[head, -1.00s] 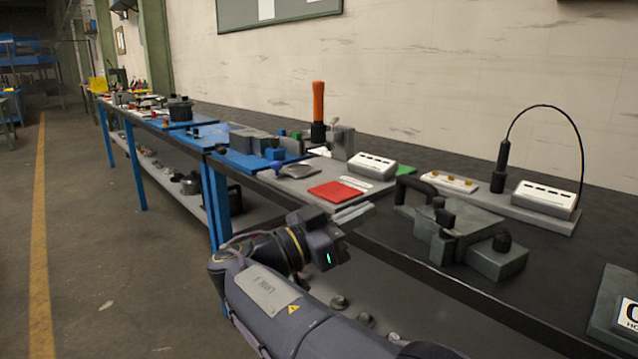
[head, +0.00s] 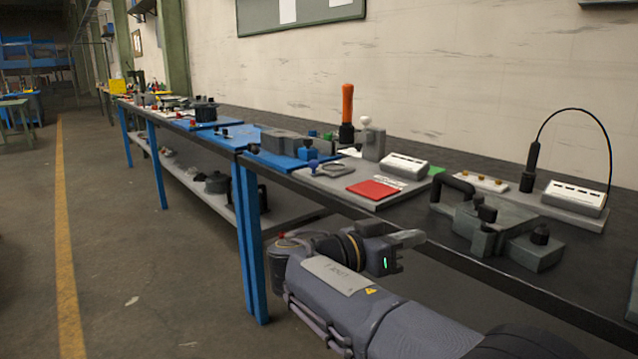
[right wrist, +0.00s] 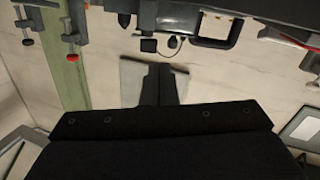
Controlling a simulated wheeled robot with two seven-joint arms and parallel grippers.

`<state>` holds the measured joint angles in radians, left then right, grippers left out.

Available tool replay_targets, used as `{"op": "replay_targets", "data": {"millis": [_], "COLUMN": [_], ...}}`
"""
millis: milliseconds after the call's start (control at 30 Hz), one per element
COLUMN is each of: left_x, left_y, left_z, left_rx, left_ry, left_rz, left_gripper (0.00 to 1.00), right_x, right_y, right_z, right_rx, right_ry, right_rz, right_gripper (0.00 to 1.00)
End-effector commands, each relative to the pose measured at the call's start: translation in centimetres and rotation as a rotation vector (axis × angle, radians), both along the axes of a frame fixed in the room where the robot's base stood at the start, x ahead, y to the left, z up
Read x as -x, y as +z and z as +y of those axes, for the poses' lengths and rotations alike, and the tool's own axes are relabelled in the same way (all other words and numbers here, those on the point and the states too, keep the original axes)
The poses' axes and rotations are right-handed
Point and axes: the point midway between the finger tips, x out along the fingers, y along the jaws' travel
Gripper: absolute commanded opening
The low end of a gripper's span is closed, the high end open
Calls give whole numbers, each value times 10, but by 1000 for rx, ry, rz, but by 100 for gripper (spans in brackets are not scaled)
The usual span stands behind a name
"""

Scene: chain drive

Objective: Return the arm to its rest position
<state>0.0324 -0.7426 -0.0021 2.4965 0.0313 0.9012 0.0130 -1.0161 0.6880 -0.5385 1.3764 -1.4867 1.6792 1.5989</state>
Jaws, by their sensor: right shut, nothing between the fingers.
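My right gripper (head: 408,239) is in front of the bench's front edge in the head view, at about the height of the bench top. Its fingers are together with nothing between them. The right wrist view shows the dark gripper body and the closed fingers (right wrist: 160,85), with the wall behind. My left gripper is in neither view.
The long bench (head: 450,255) runs along the wall. Near my gripper it carries a red pad (head: 374,189), a grey fixture with a black handle (head: 500,222) and a white box (head: 404,166). An orange-handled tool (head: 347,105) stands behind. The floor (head: 130,270) at left is clear.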

Motion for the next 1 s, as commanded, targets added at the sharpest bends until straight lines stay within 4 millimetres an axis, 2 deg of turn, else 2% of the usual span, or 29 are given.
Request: {"op": "replay_targets", "data": {"millis": [33, 167, 267, 367, 400, 467, 500, 600, 700, 800, 1000], "left_x": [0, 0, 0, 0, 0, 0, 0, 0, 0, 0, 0], "left_y": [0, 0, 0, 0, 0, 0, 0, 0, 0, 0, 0], "left_z": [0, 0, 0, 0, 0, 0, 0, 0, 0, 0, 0], "left_rx": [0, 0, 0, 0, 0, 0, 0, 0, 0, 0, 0], "left_ry": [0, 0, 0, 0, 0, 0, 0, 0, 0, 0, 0], "left_rz": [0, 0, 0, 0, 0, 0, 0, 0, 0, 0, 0], "left_gripper": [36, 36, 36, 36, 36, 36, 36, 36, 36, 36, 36], "right_x": [1, 7, 21, 50, 68, 97, 118, 167, 207, 235, 268], "right_y": [-8, -37, -67, -108, -127, -152, -166, -190, -204, -210, -217], "right_z": [-16, -52, -86, -122, -134, -144, -146, -139, -122, -105, -77], "right_rx": [-33, -134, -251, -431, -521, -659, -745, -929, -1051, -1112, -1140], "right_ry": [-10, -18, -10, 38, 78, 160, 225, 414, 599, 743, 932], "right_rz": [53, 219, 380, 583, 668, 775, 829, 901, 898, 855, 740], "right_gripper": [0, 0, 0, 0, 0, 0, 0, 0, 0, 0, 0]}}
